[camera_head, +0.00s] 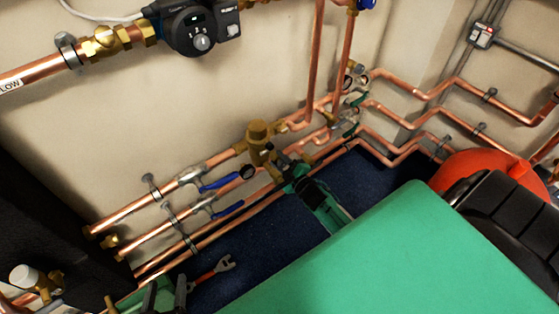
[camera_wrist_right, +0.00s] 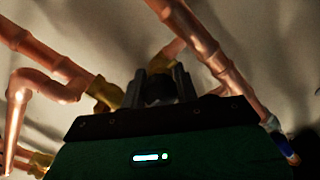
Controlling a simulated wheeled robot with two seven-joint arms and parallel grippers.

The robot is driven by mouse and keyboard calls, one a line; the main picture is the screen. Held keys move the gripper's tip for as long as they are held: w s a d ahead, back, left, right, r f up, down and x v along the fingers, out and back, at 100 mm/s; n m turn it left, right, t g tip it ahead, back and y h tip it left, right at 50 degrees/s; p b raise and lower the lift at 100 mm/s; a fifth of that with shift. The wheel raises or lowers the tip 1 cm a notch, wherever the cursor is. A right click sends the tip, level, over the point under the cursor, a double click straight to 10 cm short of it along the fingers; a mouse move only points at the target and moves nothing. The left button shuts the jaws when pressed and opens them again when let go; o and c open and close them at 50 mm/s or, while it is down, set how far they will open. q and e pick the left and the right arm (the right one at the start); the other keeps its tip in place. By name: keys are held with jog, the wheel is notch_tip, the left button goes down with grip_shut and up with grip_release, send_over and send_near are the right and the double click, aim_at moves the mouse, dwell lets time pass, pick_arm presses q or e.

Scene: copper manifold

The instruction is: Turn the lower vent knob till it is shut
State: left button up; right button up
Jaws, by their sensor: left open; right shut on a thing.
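The lower vent knob looks like the dark round piece (camera_wrist_right: 160,90) between the finger ends of my right gripper (camera_wrist_right: 161,82) in the right wrist view. The fingers are shut on it, one on each side. In the head view my right gripper (camera_head: 284,164) reaches the copper pipes just below and right of a brass fitting (camera_head: 258,135). The gripper hides the knob there, so its turn angle cannot be told. My left gripper (camera_head: 166,293) is open and empty at the bottom left edge, away from the knob.
Copper pipes (camera_head: 205,240) run along the wall beside my right gripper. Valves with blue levers (camera_head: 220,183) sit to its left. A red-handled wrench (camera_head: 212,271) lies on the dark blue floor. A pump (camera_head: 200,30) is above; a red object (camera_head: 470,168) stands at right.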

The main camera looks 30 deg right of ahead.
dwell(0.3)
jog(key=o, duration=1)
jog(key=shift+c, duration=0.2)
jog(key=shift+s, duration=0.6)
pick_arm(q)
jog(key=a+g+p, duration=0.1)
jog(key=a+f+g+y+p, duration=0.1)
jog(key=a, duration=0.1)
jog(key=shift+s+g+y, duration=0.2)
jog(key=shift+g+y, duration=0.1)
jog(key=shift+g, duration=0.1)
pick_arm(e)
jog(key=s+d, duration=0.1)
jog(key=s, duration=1.1)
jog(key=shift+s, duration=0.3)
jog(key=shift+w, duration=0.1)
